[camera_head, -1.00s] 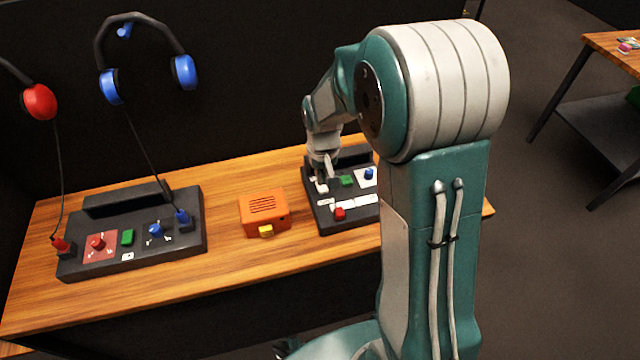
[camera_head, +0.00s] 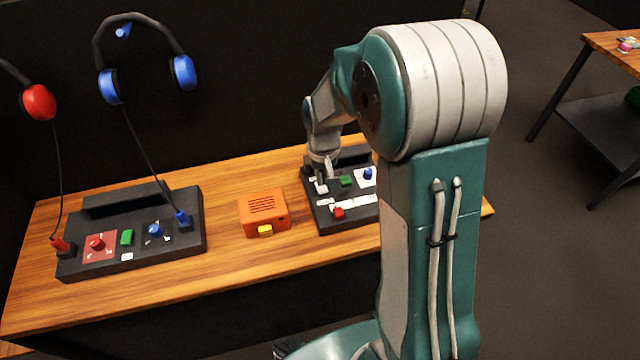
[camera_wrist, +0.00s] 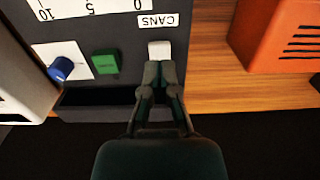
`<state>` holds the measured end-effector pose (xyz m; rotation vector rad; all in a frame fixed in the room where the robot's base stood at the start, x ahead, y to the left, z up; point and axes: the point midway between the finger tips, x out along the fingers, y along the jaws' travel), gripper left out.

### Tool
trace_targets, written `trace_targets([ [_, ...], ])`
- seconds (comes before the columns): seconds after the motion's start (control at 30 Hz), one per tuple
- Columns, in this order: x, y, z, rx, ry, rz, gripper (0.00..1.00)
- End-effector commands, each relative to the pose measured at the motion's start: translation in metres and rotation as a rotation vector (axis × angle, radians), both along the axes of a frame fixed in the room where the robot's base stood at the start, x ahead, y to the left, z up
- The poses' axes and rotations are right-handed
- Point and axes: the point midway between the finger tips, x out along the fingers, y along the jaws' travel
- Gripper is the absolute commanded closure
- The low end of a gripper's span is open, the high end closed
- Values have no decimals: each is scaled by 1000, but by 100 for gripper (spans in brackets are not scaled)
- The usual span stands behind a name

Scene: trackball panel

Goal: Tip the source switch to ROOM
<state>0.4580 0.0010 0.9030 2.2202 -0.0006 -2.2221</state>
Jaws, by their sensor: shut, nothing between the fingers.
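The source switch is a white rocker on the right-hand dark panel (camera_head: 318,216). It shows in the head view (camera_head: 321,188) and in the wrist view (camera_wrist: 159,48). A white CANS label (camera_wrist: 158,20) lies beside it. No ROOM label is readable; my fingers cover the panel on the switch's other side. My gripper (camera_wrist: 163,66) is shut and empty, its fingertips right at the switch's edge opposite CANS. I cannot tell whether they touch it. In the head view my gripper (camera_head: 325,173) points down over the switch. Which way the rocker leans is unclear.
A green button (camera_wrist: 105,63) and a blue knob (camera_wrist: 61,68) sit beside the switch. A red slider cap (camera_head: 339,212) is nearer the front. An orange speaker box (camera_head: 264,212) stands left of the panel, with bare wood between. Another panel (camera_head: 80,269) lies far left.

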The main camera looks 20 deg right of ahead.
Motion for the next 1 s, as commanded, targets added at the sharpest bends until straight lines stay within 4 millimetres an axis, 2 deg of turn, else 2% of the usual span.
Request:
trace_targets([
  [1.0, 0, 0, -8, 0, 0, 0, 100],
])
